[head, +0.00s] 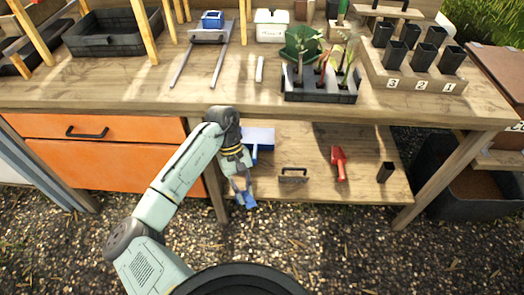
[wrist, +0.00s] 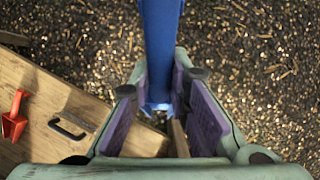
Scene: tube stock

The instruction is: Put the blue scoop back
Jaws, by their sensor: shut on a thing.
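The blue scoop (head: 246,199) hangs below my gripper (head: 240,180) in the head view, in front of the lower shelf and above the gravel. In the wrist view the blue scoop (wrist: 162,40) runs up between the two purple-padded fingers of my gripper (wrist: 162,88), which are shut on it. Its far end runs out of the top of the wrist view. The fingers hide part of it in the head view.
The lower shelf (head: 310,188) holds a red scoop (head: 339,163), a dark handle (head: 293,175), a small black pot (head: 385,172) and a blue-and-white item (head: 259,138) partly behind my arm. The bench above carries a planted tray (head: 318,96) and numbered pots.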

